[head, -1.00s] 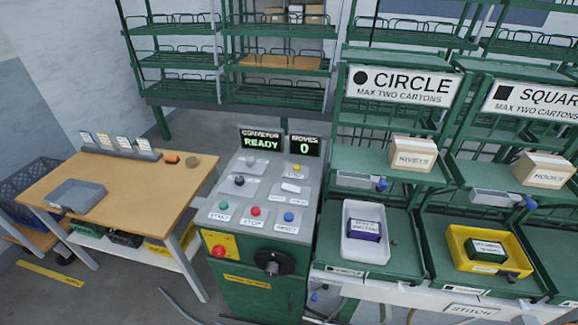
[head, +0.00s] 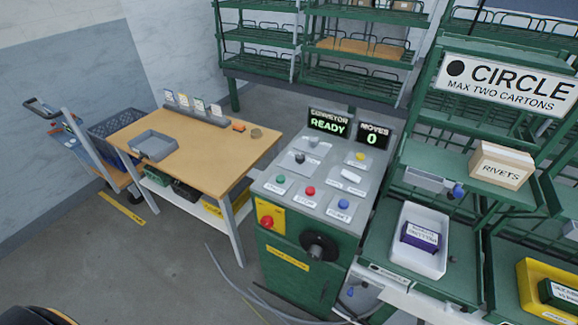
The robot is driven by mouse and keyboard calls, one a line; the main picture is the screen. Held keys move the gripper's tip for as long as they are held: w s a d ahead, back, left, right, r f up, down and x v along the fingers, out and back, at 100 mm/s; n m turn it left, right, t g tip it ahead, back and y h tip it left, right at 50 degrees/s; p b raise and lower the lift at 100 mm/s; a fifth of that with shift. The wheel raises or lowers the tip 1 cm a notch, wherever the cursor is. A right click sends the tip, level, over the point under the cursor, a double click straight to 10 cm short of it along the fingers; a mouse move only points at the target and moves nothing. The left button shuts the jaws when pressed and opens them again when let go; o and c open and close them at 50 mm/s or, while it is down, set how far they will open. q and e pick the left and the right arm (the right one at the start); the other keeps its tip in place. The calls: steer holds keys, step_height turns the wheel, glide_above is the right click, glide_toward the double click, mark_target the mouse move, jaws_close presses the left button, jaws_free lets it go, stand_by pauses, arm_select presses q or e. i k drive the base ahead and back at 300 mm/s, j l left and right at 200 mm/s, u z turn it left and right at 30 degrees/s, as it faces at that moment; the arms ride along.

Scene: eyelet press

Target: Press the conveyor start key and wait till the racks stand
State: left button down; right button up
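The control console (head: 322,195) stands in the middle of the head view. Its sloped panel has a green key (head: 280,179), a red key labelled STOP (head: 310,191) and a blue key (head: 343,204) along the front. The conveyor display (head: 329,123) reads CONVEYOR READY, and the display beside it (head: 374,135) reads MOVES 0. The circle rack (head: 453,225) stands to the right, with a rivets carton (head: 501,166) on its upper shelf and a white tray (head: 420,258) with a purple box below. Neither gripper shows in the view.
A wooden table (head: 190,165) with a grey tray (head: 156,146) stands left of the console. A blue hand cart (head: 75,140) is beyond it. A yellow tray (head: 537,292) is at the lower right.

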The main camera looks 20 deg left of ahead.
mark_target(280, 179)
steer(key=i+j+z, duration=0.1)
steer(key=j, duration=0.45)
steer(key=i+j+z, duration=0.15)
steer(key=j, duration=0.45)
steer(key=i+j+z, duration=0.1)
steer(key=j, duration=0.5)
steer(key=i+j+z, duration=0.1)
steer(key=j, duration=0.5)
